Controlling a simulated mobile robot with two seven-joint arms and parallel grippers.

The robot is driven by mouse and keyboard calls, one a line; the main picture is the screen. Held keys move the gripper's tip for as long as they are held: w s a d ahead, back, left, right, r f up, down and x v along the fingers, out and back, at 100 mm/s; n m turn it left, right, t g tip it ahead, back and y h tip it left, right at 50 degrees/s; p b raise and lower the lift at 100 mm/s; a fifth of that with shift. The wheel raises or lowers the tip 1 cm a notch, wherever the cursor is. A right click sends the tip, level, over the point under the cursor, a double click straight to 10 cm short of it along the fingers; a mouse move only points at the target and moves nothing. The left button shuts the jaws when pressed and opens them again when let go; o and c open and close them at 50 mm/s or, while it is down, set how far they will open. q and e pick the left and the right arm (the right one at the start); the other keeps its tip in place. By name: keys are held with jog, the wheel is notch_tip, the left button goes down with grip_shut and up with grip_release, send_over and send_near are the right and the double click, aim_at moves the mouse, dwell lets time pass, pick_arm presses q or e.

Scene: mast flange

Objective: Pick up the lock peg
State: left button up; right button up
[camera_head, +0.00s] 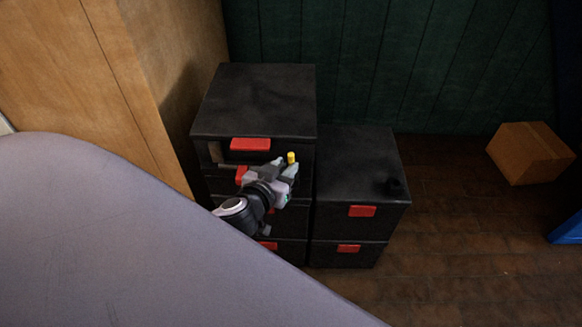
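A small yellow peg (291,157), which looks like the lock peg, stands upright at the front right of the taller black drawer cabinet (255,100). My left gripper (286,167) is in front of that cabinet, with its fingertips at the yellow peg. The lower part of the peg is hidden by the fingers. At this size I cannot tell whether the fingers are closed on it or only around it. My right gripper is not in view.
A wooden panel (160,80) rises at left. A cardboard box (530,153) lies on the open brown floor. A pale grey surface (130,240) fills the lower left.

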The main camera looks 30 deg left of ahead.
pick_arm(q)
jog(key=shift+x, duration=1.25)
jog(key=shift+s, duration=0.1)
grip_shut()
